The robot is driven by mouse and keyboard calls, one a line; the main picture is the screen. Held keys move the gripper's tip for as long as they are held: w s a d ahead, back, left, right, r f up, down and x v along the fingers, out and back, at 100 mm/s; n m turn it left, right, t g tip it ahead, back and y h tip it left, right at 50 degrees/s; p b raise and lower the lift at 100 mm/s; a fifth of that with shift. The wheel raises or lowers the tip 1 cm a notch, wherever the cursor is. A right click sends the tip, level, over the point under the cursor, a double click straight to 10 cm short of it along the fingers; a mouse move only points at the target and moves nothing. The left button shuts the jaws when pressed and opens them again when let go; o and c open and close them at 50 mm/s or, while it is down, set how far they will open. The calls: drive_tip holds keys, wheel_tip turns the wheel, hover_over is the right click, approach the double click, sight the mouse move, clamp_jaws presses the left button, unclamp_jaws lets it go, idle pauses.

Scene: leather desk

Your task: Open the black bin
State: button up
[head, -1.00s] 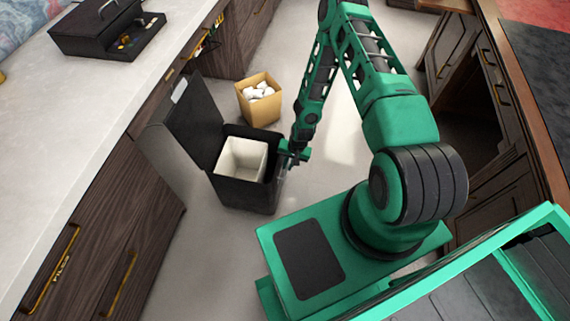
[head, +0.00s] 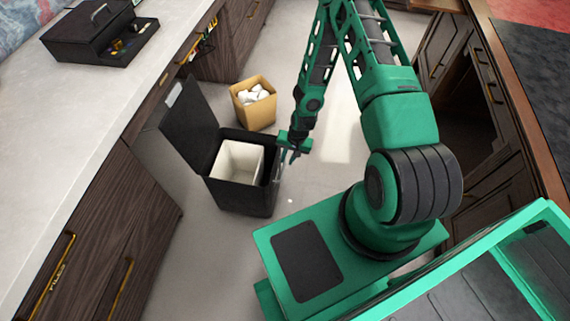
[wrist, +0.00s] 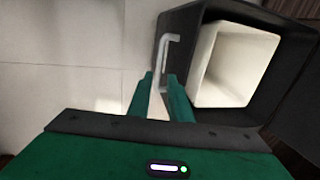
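The black bin (head: 240,196) stands on the floor with its lid (head: 188,122) raised on the left side. A white inner bucket (head: 237,161) shows inside; the bin's dark rim (wrist: 190,16) and the bucket (wrist: 236,62) also fill the right of the wrist view. My gripper (head: 289,154) is just beside the bin's right edge, away from the lid. In the wrist view, its two green fingers (wrist: 160,77) are apart. A pale bent handle (wrist: 166,52) on the bin's side shows between and beyond them; I cannot tell whether they touch it.
A tan bin (head: 254,106) with white crumpled contents stands behind the black bin. The counter (head: 75,100) with wooden drawers is on the left and carries a black box (head: 90,32). Wooden cabinets (head: 470,70) stand on the right. Floor is free between my arm and the cabinets.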

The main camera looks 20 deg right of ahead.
drive_tip(key=shift+s+d+r, duration=0.1)
drive_tip(key=shift+r, duration=0.7)
drive_tip(key=shift+s+d+r, duration=0.1)
drive_tip(key=shift+r, duration=0.65)
drive_tip(key=s+d+r+h, duration=0.1)
drive_tip(key=d+r, duration=0.3)
drive_tip(key=r, duration=0.6)
drive_tip(key=s+d+r+n+g+h, duration=0.1)
drive_tip(key=d+r, duration=0.4)
drive_tip(key=r, duration=0.5)
drive_tip(key=s+d+r+h, duration=0.1)
drive_tip(key=d+r, duration=0.3)
drive_tip(key=r, duration=0.6)
drive_tip(key=s+r+y, duration=0.1)
drive_tip(key=s+r, duration=1.9)
drive_tip(key=s, duration=0.3)
drive_tip(key=shift+a+r, duration=0.35)
drive_tip(key=shift+a, duration=0.1)
drive_tip(key=shift+s+a, duration=0.1)
drive_tip(key=shift+s, duration=0.25)
clamp_jaws()
